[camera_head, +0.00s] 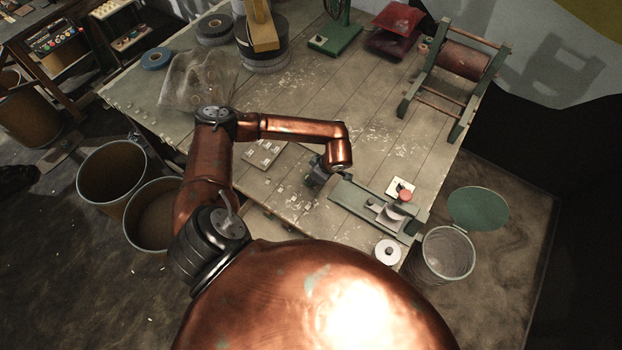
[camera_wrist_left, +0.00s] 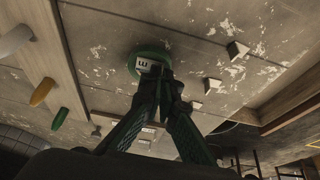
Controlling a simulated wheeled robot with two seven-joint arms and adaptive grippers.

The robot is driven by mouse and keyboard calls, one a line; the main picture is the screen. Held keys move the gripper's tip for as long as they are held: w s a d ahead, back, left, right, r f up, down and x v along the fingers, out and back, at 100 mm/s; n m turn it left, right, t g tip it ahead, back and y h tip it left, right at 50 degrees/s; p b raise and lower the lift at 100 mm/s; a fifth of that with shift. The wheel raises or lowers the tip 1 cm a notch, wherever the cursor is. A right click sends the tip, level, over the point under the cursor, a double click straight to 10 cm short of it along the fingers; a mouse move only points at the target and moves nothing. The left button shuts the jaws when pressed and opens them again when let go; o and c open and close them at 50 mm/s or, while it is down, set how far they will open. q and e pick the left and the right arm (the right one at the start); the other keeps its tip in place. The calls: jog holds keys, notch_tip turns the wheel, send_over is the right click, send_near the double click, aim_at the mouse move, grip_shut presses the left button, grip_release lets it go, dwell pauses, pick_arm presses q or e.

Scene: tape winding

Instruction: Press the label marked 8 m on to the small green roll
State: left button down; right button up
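In the left wrist view the small green roll (camera_wrist_left: 150,53) lies on the worn plank bench beyond my fingertips. A white label (camera_wrist_left: 143,65) with a dark marking like an m shows against the roll's near side, right at the fingertips; its number cannot be read. My left gripper (camera_wrist_left: 161,80) has its fingers close together at the label, and they partly cover the roll. Whether the label lies flat on the roll cannot be told. In the head view my left gripper (camera_head: 318,172) is low over the bench's front part, and roll and label are hidden. My right gripper is not in view.
A green winding jig (camera_head: 357,203) with a red knob (camera_head: 405,195) stands right of the gripper. A flat tray (camera_head: 264,153) lies to its left. Several small pale blocks (camera_wrist_left: 237,48) lie nearby. A white disc (camera_head: 388,252) sits at the front edge, beside an open bin (camera_head: 447,254).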

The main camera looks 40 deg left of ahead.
pick_arm(q)
jog(key=c, duration=2.6)
grip_release()
jog(key=shift+c, duration=0.2)
jog(key=o, duration=0.6)
jog(key=shift+c, duration=0.2)
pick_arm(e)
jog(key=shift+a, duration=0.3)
pick_arm(q)
jog(key=shift+o, duration=0.6)
jog(key=o, duration=0.3)
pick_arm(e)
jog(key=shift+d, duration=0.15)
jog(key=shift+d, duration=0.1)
